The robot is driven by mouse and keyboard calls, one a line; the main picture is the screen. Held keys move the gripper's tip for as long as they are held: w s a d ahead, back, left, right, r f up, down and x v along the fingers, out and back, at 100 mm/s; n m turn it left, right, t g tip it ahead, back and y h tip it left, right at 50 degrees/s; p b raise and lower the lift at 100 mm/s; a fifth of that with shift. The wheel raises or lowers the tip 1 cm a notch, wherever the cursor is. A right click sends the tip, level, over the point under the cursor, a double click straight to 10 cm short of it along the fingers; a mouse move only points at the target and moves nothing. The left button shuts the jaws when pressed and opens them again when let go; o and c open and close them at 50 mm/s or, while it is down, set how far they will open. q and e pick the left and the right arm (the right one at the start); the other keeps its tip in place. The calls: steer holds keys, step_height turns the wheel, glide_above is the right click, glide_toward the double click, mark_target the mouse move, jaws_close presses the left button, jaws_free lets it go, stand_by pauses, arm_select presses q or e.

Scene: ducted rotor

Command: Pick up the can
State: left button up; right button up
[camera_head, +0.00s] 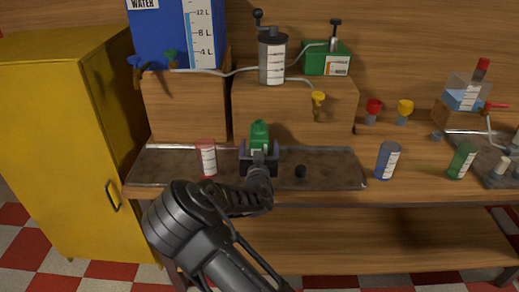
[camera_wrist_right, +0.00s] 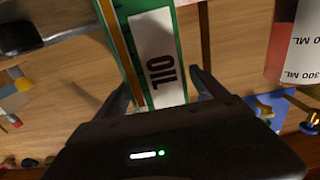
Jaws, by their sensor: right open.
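The can is a green oil can (camera_head: 259,132) standing on the metal tray (camera_head: 325,170) on the bench. In the right wrist view the green can (camera_wrist_right: 131,14) shows a white label reading OIL. My right gripper (camera_head: 259,154) is at the near side of the can, hiding its lower part in the head view. In the wrist view the right gripper (camera_wrist_right: 160,88) is open, with one finger on either side of the can. I cannot tell whether the fingers touch it. My left gripper is not in view.
Blue (camera_head: 388,160) and green (camera_head: 462,160) beakers stand farther right. Wooden boxes (camera_head: 295,108) rise behind the tray. A yellow cabinet (camera_head: 60,150) is at the left.

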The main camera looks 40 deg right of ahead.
steer(key=shift+w+d, duration=0.35)
steer(key=shift+w, duration=0.15)
steer(key=shift+c, duration=0.3)
jaws_close()
stand_by(0.6)
steer(key=shift+r, duration=0.1)
